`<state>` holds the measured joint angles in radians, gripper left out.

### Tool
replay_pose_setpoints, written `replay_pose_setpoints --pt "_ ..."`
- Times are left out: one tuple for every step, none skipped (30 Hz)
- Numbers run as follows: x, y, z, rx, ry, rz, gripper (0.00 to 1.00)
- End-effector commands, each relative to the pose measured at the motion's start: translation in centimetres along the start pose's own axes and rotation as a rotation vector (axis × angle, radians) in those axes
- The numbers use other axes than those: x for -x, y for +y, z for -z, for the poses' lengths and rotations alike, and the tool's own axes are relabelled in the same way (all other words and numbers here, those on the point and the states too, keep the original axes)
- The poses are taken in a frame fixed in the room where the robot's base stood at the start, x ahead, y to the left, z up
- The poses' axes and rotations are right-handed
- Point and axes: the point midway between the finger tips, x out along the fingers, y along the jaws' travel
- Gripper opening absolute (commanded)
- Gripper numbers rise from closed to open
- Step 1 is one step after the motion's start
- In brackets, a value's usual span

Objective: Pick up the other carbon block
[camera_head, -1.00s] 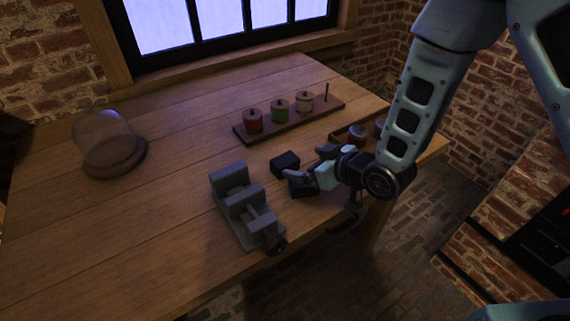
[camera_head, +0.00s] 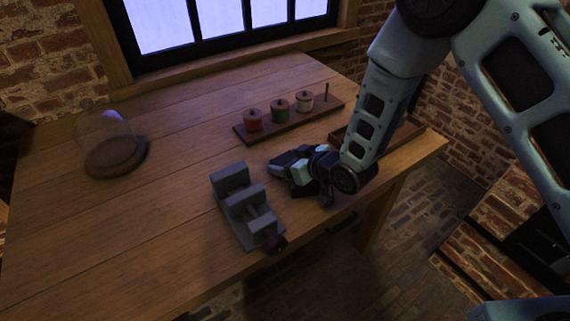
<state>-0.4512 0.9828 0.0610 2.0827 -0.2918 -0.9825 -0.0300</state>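A dark carbon block (camera_head: 284,160) sits on the wooden table to the right of the grey vise, mostly covered by my gripper. My gripper (camera_head: 285,165) is low over the table at the block, with its fingers beside it. The dark fingers and the dark block run together, so I cannot tell whether the fingers touch or grip it. Any second dark block near here is hidden behind my gripper.
The grey vise (camera_head: 240,203) stands close on the left. A glass dome (camera_head: 105,130) stands far left. A tray (camera_head: 405,133) lies partly behind my arm.

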Motion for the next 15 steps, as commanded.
replay_pose_setpoints --pt "0.01 0.01 0.0 0.0 0.0 0.0 0.59" --pt "0.02 0.01 0.0 0.0 0.0 0.0 0.51" --pt "0.02 0.02 0.0 0.0 0.0 0.0 0.4" --pt "0.02 0.01 -0.01 0.0 0.0 0.0 0.35" --pt "0.02 0.02 -0.01 0.0 0.0 0.0 0.35" --pt "0.03 0.02 -0.01 0.0 0.0 0.0 0.35" --pt "0.02 0.02 0.05 0.0 0.001 0.0 0.35" --pt "0.03 0.03 0.04 0.0 0.001 0.0 0.35" --pt "0.03 0.03 0.04 0.0 0.001 0.0 0.35" --pt "0.03 0.03 0.04 0.0 0.001 0.0 0.35" --pt "0.03 0.03 0.04 0.0 0.001 0.0 0.35" --pt "0.04 0.03 0.06 0.0 0.001 0.0 0.35" --pt "0.06 0.03 0.09 0.0 0.001 0.0 0.35" --pt "0.09 0.04 0.16 0.0 0.001 -0.001 0.35" --pt "0.16 0.04 0.29 0.0 0.001 -0.001 0.35"
